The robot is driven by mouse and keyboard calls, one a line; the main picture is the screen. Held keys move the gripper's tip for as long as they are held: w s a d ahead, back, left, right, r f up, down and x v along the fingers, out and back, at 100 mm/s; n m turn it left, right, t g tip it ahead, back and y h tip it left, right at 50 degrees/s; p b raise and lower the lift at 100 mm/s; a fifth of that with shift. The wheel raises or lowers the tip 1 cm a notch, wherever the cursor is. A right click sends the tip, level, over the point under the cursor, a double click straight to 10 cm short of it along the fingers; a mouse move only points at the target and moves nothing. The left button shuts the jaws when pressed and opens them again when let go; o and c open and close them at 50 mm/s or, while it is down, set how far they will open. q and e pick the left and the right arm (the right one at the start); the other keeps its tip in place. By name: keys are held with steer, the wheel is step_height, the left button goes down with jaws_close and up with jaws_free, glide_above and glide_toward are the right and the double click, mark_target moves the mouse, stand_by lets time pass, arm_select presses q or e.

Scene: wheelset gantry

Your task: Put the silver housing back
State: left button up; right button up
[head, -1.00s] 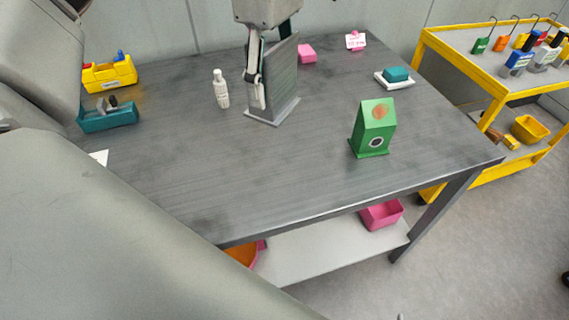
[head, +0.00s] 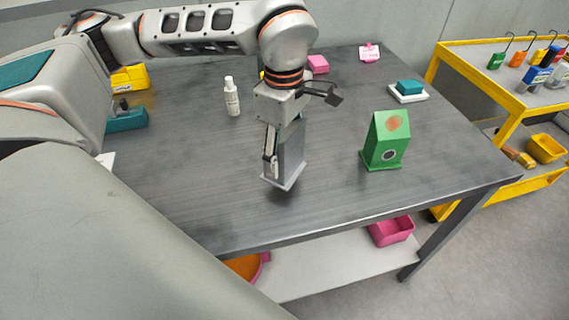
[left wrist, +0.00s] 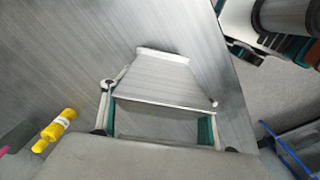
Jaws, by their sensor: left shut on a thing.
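The silver housing (head: 291,158) is a grey, slant-topped box on a flat base plate, upright near the middle of the table (head: 210,205). My left gripper (head: 277,150) comes down from above and is shut on it, with one finger visible along its side. A dark shadow under the base plate suggests that it hangs slightly above the table. In the left wrist view the silver housing (left wrist: 165,82) sits between the two fingers. A similar green housing (head: 386,142) with a round hole and an orange patch stands to the right. My right gripper is not in view.
A white bottle (head: 232,96) stands behind left; a teal holder (head: 127,118) is at far left. A pink block (head: 318,64), a pink sign (head: 369,52) and a teal block on a white dish (head: 408,91) are at the back. The front tabletop is clear.

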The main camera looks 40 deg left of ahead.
mark_target(284, 132)
arm_select(q)
step_height(284, 132, down, 4)
steer(key=shift+f, duration=0.1)
steer(key=o, duration=1.3)
step_height(284, 132, up, 12)
steer(key=shift+f+p, duration=0.15)
steer(key=shift+p, duration=0.3)
steer(key=shift+r, duration=0.3)
